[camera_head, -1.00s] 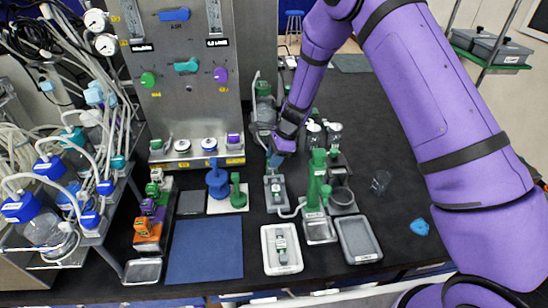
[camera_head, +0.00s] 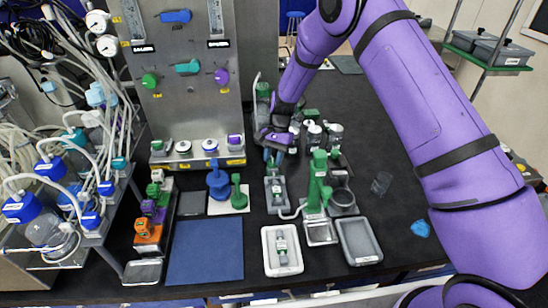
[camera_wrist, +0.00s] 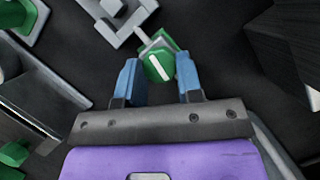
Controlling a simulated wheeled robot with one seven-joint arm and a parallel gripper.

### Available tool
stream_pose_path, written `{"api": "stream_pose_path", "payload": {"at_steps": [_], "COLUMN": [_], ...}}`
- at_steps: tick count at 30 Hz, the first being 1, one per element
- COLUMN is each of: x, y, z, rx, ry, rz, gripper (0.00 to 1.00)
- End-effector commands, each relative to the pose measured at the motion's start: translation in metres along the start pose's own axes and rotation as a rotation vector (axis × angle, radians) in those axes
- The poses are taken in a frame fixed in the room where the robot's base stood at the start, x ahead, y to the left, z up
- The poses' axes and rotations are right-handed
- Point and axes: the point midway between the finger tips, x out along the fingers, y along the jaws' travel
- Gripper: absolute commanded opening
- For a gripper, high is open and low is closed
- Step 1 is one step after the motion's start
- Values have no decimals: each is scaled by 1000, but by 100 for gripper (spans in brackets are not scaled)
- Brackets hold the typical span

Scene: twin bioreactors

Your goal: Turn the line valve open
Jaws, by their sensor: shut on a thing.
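The line valve shows in the wrist view as a green knob (camera_wrist: 159,66) with a white bar on its face, set slantwise in the picture. A grey stem joins it to a grey bracket (camera_wrist: 118,22). My gripper (camera_wrist: 160,78) has its two blue fingers on either side of the knob and is shut on it, near the fingertips. In the head view my gripper (camera_head: 275,156) points down at the bench, just behind a small grey holder (camera_head: 275,200). The valve itself is hard to make out there, near my fingers.
A green stand (camera_head: 315,182) rises close to the right of my gripper. A bottle with a green cap (camera_head: 262,108) and several small silver-grey bottles (camera_head: 313,135) stand behind it. A steel panel (camera_head: 190,100) is to the left. The dark bench (camera_head: 385,120) is mostly clear at right.

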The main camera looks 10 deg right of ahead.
Motion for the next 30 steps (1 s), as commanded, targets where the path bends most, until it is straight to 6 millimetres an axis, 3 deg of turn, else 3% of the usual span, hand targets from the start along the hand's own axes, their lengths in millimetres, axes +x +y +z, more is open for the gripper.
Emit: {"api": "stream_pose_path", "payload": {"at_steps": [10,27,28,30], "x": [-1,-1,-1,-1], "y": [-1,-2,-2,-2], "z": [0,0,0,0], "rx": [-133,-158,-158,-158], "ry": [1,2,2,2], "rz": [54,64,64,64], "gripper": [10,10,40,56]}}
